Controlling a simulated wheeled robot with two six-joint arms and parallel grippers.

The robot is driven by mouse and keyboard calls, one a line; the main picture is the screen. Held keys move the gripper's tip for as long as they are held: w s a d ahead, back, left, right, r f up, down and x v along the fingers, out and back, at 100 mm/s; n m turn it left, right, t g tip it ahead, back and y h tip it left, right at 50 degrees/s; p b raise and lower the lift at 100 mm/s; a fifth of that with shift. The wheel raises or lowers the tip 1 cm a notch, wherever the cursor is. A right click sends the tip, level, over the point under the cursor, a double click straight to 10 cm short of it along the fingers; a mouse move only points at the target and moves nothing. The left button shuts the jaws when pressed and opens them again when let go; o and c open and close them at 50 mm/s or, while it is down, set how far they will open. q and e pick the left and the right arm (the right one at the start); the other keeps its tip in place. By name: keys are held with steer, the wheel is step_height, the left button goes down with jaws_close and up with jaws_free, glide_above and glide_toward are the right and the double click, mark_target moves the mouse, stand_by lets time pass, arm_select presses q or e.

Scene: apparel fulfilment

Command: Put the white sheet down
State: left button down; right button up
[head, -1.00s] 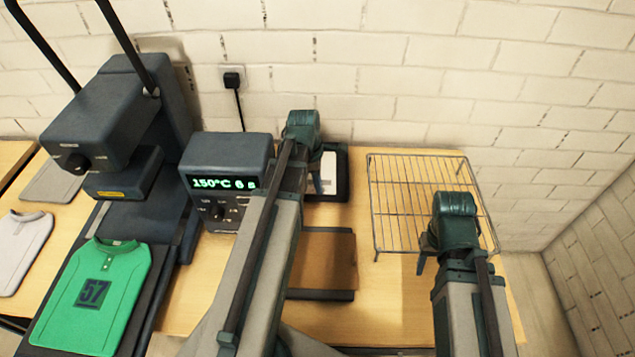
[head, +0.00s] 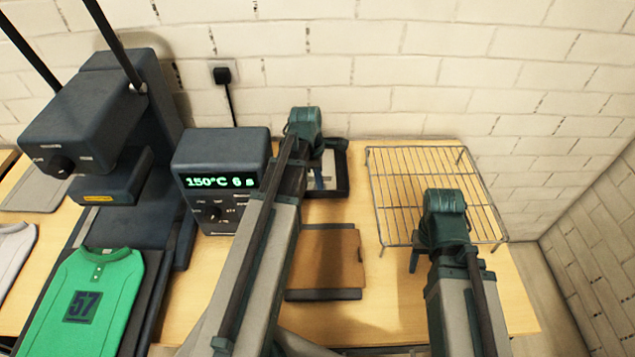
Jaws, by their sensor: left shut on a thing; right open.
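The white sheet (head: 329,165) shows as a small pale patch inside the dark-rimmed tray (head: 342,187) at the back of the table. Most of it is hidden behind my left gripper (head: 317,178). My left gripper is over the tray's left side, shut on the sheet; its fingertips are mostly hidden. I cannot tell whether the sheet touches the tray floor.
The wire rack (head: 385,190) stands at the back right. A brown board (head: 328,258) lies in front of the tray. The control box (head: 222,160) reads 150°C. At the left is a heat press (head: 85,115) with a green shirt (head: 85,285) marked 57.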

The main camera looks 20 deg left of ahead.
arm_select(q)
steer(key=shift+f, duration=0.2)
arm_select(e)
steer(key=shift+f, duration=0.2)
arm_select(q)
steer(key=c, duration=1)
jaws_free()
steer(key=shift+r, duration=0.2)
arm_select(e)
steer(key=shift+r, duration=0.2)
arm_select(q)
step_height(320, 180, up, 12)
steer(key=a+p, duration=0.1)
steer(key=p, duration=1.1)
steer(key=shift+s+a, duration=0.35)
steer(key=shift+s, duration=0.05)
arm_select(e)
step_height(320, 180, up, 12)
